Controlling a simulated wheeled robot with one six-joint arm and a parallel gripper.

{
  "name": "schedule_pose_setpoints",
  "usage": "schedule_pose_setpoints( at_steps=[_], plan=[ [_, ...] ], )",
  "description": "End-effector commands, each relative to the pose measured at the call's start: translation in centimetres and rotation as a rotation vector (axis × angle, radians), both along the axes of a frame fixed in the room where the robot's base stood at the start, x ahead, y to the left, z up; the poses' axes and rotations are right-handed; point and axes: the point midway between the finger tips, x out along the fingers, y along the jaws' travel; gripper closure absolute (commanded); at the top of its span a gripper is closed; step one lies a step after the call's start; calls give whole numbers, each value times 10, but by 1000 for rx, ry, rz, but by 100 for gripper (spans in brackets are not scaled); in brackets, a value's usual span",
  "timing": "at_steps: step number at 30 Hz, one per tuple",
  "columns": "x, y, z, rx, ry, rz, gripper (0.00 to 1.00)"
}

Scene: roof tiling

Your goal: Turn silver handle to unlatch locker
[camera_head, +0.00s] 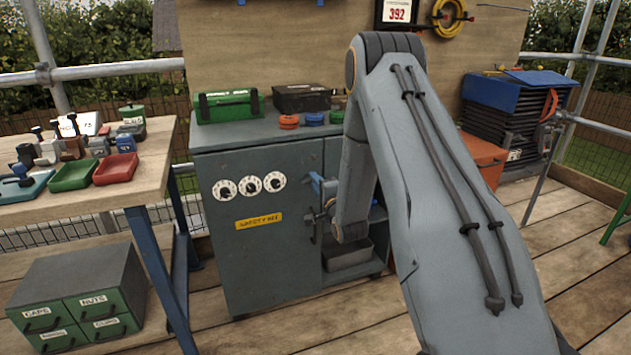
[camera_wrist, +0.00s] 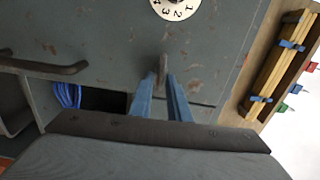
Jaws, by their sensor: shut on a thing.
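The grey locker (camera_head: 262,190) stands in the middle of the head view, with three white dials (camera_head: 249,185) and a yellow label (camera_head: 259,221) on its door. The door looks closed. My gripper (camera_head: 317,184) is at the door's right edge, to the right of the dials. In the wrist view, the blue fingers of my gripper (camera_wrist: 161,82) are shut on the silver handle (camera_wrist: 162,68), a small grey-brown lever that stands out from the door. My arm hides part of the locker's right side, and the handle is hard to make out in the head view.
A dark bar handle (camera_wrist: 45,66) is on the left in the wrist view. A metal bin (camera_head: 348,252) sits in the locker's open lower right shelf. A workbench (camera_head: 150,165) stands close on the left, with a drawer cabinet (camera_head: 75,285) below. The plank floor in front is clear.

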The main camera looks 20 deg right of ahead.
Motion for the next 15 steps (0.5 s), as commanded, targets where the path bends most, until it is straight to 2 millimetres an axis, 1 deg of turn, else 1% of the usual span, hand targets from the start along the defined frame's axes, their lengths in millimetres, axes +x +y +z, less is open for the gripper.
schedule_pose_setpoints(
  at_steps=[6, 15],
  plan=[
    [0, 0, -1, 41, 1, 0, 100],
    [0, 0, -1, 47, 1, 0, 100]
  ],
)
